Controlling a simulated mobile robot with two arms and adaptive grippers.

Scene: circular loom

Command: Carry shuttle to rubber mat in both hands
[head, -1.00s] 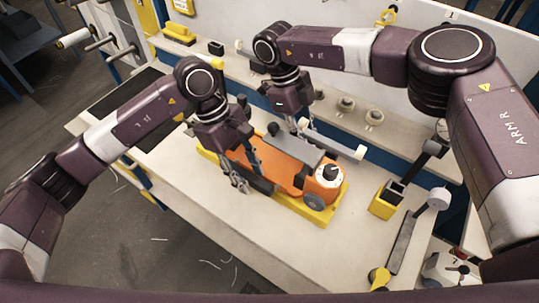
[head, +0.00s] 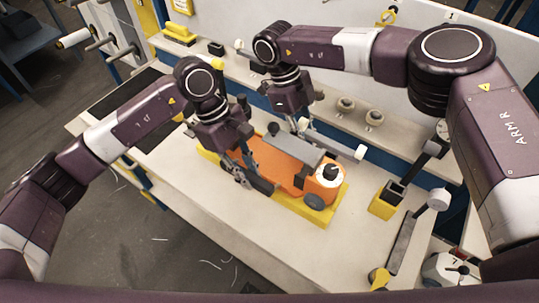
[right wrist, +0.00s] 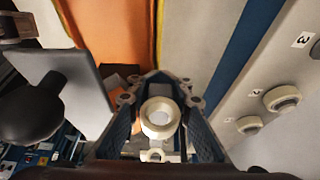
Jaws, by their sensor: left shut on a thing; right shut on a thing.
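The shuttle (head: 275,165) is an orange body with a grey top plate and a white, black-topped spool at its right end. It sits along a yellow cradle (head: 318,215) on the bench. My left gripper (head: 243,176) is shut on the shuttle's near side. My right gripper (head: 301,124) is at its far side, fingertips partly hidden. In the right wrist view, the right fingers (right wrist: 160,100) close around a pale ring-shaped part beside the orange body (right wrist: 88,40). A black mat (head: 135,90) lies at the bench's left end, partly behind my left arm.
A raised ledge with round pale knobs (head: 345,105) runs behind the shuttle. A yellow-based black stand (head: 382,205) is to the right. The bench front (head: 225,215) is clear. Pale scraps lie on the floor.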

